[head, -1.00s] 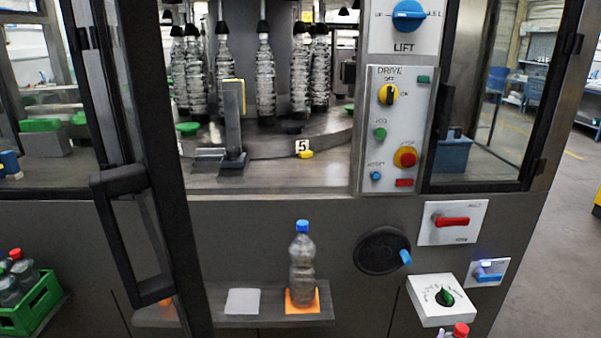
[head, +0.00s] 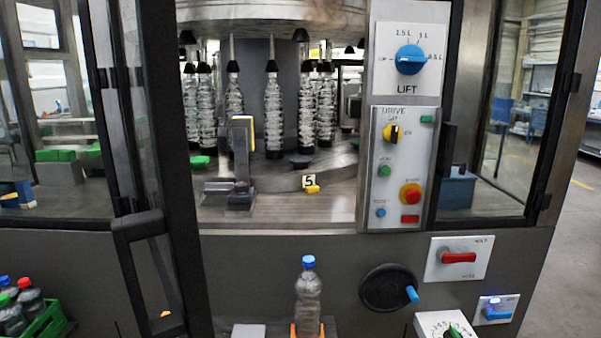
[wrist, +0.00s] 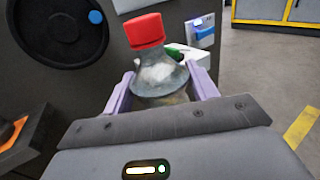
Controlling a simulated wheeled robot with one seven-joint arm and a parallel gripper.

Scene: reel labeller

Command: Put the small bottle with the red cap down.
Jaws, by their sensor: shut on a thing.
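The small bottle with the red cap (wrist: 158,75) is in the wrist view, upright with a slight tilt in the picture. My gripper (wrist: 162,92) is shut on it, with a pale finger on each side of its body below the shoulder. Its lower part is hidden behind my gripper. Neither my gripper nor this bottle shows in the head view now. A bottle with a blue cap (head: 308,298) stands on the shelf at the front of the machine, in an orange holder or on an orange pad.
A pale square pad (head: 248,330) lies left of the blue-capped bottle. A green crate (head: 46,322) with several bottles stands at lower left. A black handwheel (head: 388,288), a red-handled switch (head: 458,258) and a green-knob box (head: 445,326) sit on the machine front. Open floor lies at right.

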